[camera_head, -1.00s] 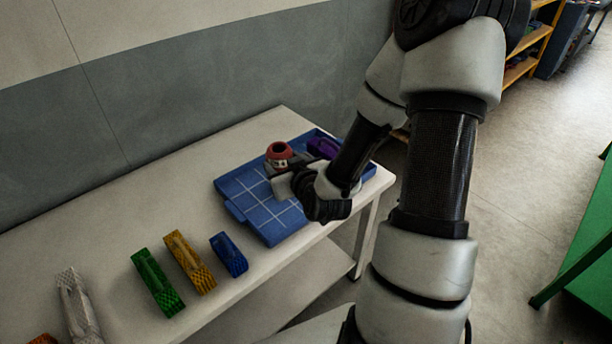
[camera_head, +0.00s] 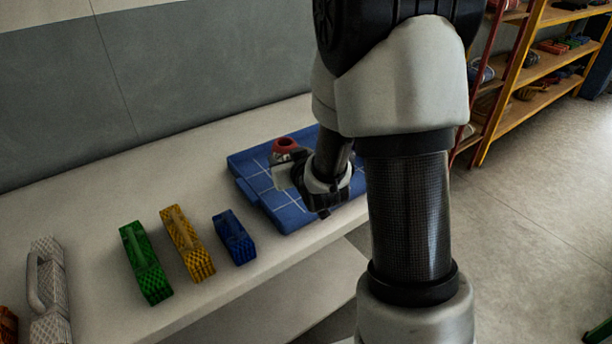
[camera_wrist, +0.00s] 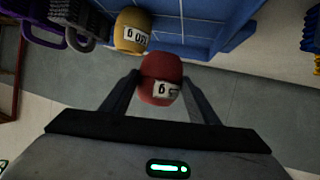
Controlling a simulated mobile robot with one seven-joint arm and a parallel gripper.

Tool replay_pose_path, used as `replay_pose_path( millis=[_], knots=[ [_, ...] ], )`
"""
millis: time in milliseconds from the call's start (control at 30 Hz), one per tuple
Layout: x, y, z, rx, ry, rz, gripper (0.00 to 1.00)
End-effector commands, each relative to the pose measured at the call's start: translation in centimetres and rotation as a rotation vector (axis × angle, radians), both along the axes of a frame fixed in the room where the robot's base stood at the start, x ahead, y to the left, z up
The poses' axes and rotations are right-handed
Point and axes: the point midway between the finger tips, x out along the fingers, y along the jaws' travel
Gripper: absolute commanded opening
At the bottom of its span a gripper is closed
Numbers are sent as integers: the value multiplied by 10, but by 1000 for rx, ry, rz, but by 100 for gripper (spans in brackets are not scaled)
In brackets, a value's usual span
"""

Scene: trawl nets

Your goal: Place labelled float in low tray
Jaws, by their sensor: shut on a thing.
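My gripper (camera_wrist: 160,95) is shut on a red rounded float (camera_wrist: 160,75) with a white label; the label's writing is only partly readable. In the head view the red float (camera_head: 285,146) appears over the back part of the blue low tray (camera_head: 258,190), which has pale grid lines. My gripper (camera_head: 290,172) is beside the float there, partly covered by my wrist. I cannot tell how high the float is above the tray. In the wrist view a yellow labelled float (camera_wrist: 133,30) lies beyond, beside a blue gridded surface (camera_wrist: 182,28).
Blue (camera_head: 233,238), yellow (camera_head: 188,243) and green (camera_head: 146,262) net bundles lie left of the tray on the white table (camera_head: 95,205), with a grey bundle (camera_head: 48,290) further left. A shelf rack (camera_head: 540,60) stands at the right. The table behind the bundles is clear.

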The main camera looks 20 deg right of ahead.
Motion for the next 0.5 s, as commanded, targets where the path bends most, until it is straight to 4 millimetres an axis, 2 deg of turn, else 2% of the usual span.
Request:
replay_pose_path(
  millis=[33,100,367,500],
  knots=[
    [-1,0,-17,0,6,0,32],
    [-1,0,-29,0,5,0,32],
    [0,0,-50,-2,2,2,32],
    [-1,0,-72,-2,4,1,32]
  ],
)
